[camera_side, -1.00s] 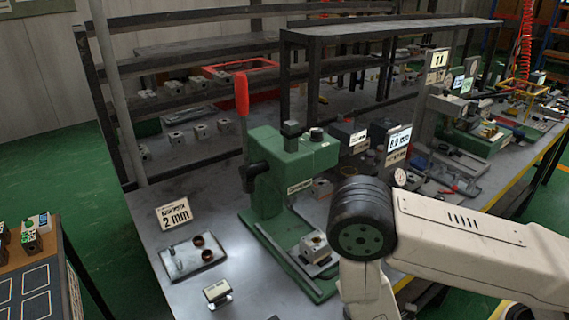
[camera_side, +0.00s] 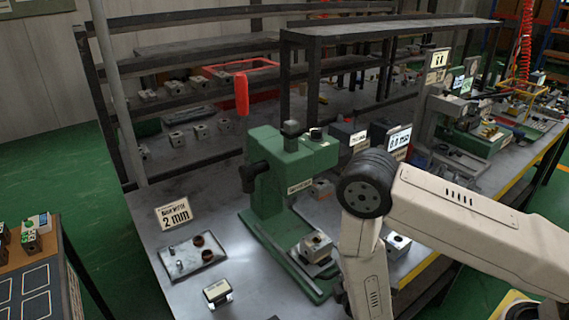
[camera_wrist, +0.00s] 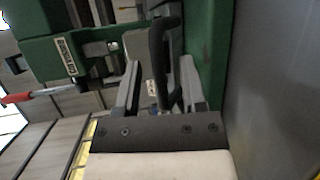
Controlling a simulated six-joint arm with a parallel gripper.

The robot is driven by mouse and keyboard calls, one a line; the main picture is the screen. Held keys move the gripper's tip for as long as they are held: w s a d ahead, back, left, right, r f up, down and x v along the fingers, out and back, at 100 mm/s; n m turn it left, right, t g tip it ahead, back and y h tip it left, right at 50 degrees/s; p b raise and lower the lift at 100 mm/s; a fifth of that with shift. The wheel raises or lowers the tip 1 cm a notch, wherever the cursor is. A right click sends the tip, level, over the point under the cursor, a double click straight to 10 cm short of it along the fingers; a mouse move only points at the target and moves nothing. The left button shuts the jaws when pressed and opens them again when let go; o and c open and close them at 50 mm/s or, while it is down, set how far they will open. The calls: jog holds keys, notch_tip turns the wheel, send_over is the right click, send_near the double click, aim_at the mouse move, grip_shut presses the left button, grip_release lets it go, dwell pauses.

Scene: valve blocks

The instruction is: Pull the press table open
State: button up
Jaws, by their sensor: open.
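The green press (camera_side: 275,175) stands on the metal bench, with its red-gripped lever (camera_side: 241,93) upright. Its low table with grey rails (camera_side: 285,250) extends toward the front, and a metal block (camera_side: 316,244) sits there. In the wrist view, the green press body (camera_wrist: 90,45) fills the upper left. My gripper (camera_wrist: 160,85) is open, with a grey finger on each side of a dark curved handle (camera_wrist: 158,55). I cannot tell whether the fingers touch it. In the side view my gripper is out of the picture.
Another block (camera_side: 397,244) lies right of my arm. Shelving stands behind.

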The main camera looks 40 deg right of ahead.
jog(key=shift+w+d+f, duration=0.1)
jog(key=shift+w+d, duration=0.15)
jog(key=shift+w, duration=0.25)
grip_shut()
dwell(1.3)
